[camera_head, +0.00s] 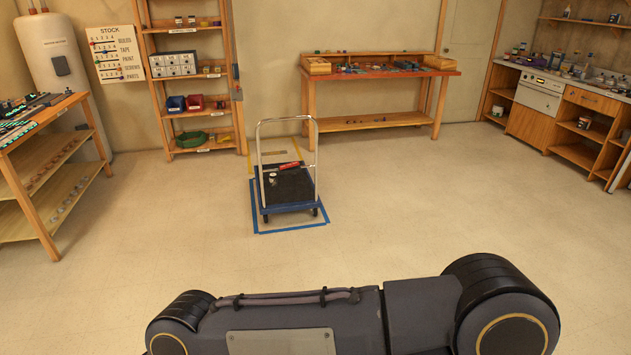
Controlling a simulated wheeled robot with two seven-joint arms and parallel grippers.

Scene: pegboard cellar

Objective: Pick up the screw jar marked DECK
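I cannot make out any jar marked DECK; labels on the small items are too small to read. A small pale item (273,181), perhaps a jar, stands on the blue platform trolley (290,208). Rows of small round items (62,212) lie on the lower shelves of the left bench (22,172); I cannot tell if they are jars. Neither of my grippers is in view; only links of my own arm cross the bottom.
A red tool (287,166) lies on the trolley, inside blue floor tape (290,229). Wooden shelving (168,103) with bins and a workbench (375,72) line the back wall. A cluttered counter (580,85) stands at right. The floor between is clear.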

